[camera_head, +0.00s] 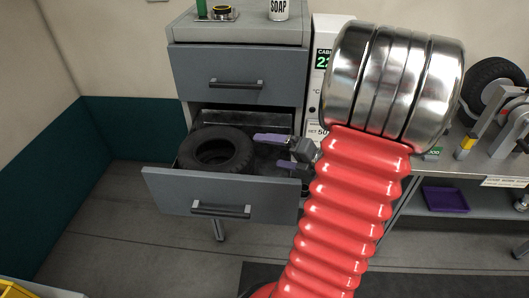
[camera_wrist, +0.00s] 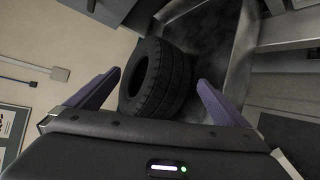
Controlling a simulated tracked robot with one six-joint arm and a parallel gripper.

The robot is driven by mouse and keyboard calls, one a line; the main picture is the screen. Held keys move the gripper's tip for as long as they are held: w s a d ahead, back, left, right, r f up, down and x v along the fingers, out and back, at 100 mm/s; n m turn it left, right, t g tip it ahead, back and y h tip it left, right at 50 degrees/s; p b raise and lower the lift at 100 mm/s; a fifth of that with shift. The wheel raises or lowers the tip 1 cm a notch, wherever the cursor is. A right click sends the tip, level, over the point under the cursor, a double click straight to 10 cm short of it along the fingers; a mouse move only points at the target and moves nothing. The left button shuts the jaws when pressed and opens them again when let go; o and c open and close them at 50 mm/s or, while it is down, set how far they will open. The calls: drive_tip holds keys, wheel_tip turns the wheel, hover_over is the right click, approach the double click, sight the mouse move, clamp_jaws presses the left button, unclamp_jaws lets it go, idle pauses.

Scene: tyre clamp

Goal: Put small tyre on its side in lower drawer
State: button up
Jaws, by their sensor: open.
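The small black tyre (camera_head: 215,150) lies on its side in the open lower drawer (camera_head: 220,195), toward the drawer's left part. In the wrist view the tyre (camera_wrist: 157,80) sits ahead of and between my spread purple fingers. My gripper (camera_head: 280,153) is open and empty at the drawer's right part, with its fingers pointing left toward the tyre. A gap shows between the fingers and the tyre in the wrist view. My arm hides the drawer's right front corner in the head view.
The upper drawer (camera_head: 238,75) is shut above the open one. A soap container (camera_head: 278,9) stands on the cabinet top. At right, a workbench holds a larger tyre (camera_head: 490,82) and a metal clamp (camera_head: 500,125), with a purple tray (camera_head: 446,199) below.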

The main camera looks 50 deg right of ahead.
drive_tip(key=shift+s+r, duration=0.2)
drive_tip(key=shift+s, duration=0.35)
idle(0.4)
